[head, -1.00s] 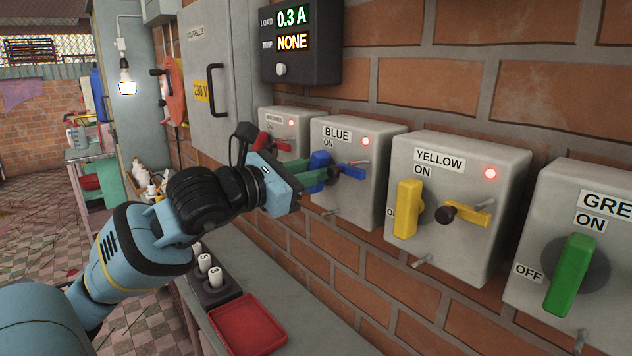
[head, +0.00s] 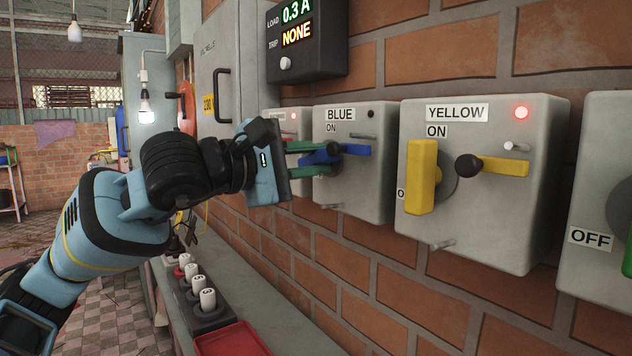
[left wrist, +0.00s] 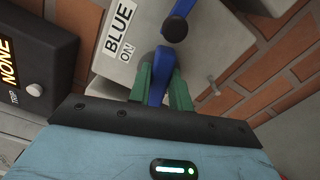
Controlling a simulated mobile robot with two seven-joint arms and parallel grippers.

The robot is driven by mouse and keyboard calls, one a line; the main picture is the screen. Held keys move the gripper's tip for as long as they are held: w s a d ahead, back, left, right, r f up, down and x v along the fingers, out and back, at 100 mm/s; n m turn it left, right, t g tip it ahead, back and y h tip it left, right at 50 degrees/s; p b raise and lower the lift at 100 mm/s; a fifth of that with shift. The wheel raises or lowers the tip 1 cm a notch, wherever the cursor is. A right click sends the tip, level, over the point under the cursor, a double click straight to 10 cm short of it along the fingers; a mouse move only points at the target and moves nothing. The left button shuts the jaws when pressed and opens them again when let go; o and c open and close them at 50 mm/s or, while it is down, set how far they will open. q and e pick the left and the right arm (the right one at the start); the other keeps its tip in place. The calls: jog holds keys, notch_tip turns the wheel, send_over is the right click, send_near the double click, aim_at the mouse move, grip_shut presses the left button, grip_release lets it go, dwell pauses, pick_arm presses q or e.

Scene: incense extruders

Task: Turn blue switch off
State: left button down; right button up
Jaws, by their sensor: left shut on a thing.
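The blue switch box (head: 350,190) is a grey box on the brick wall, labelled BLUE and ON; its small indicator lamp (head: 371,114) is dark. Its blue handle (head: 318,156) lies roughly sideways, pointing left. My left gripper (head: 305,160) reaches in from the left with its green fingers shut around the handle. In the left wrist view the blue handle (left wrist: 157,78) sits between both green fingers, below the ON label. A second blue lever (head: 356,150) with a dark knob is at the box's right. Any OFF label here is hidden. My right gripper is not in view.
The yellow switch box (head: 480,220) is close on the right, its handle upright and lamp lit red. A green switch box (head: 592,195) is cut off farther right. The load display (head: 305,40) hangs above. A red tray (head: 232,341) lies on the ledge below.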

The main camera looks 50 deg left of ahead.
pick_arm(q)
jog(key=m+b, duration=0.2)
jog(key=m, duration=0.1)
jog(key=shift+f+b, duration=0.2)
jog(key=shift+b, duration=0.2)
jog(key=shift+m+b, duration=0.3)
jog(key=shift+m, duration=0.1)
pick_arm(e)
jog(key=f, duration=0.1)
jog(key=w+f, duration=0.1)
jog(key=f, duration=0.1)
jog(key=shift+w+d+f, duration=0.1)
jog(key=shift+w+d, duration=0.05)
pick_arm(q)
jog(key=c, duration=1.3)
grip_release()
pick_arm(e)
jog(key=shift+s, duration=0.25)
pick_arm(q)
jog(key=s, duration=0.2)
jog(key=s+b, duration=0.1)
jog(key=s, duration=0.5)
jog(key=shift+a+b, duration=0.3)
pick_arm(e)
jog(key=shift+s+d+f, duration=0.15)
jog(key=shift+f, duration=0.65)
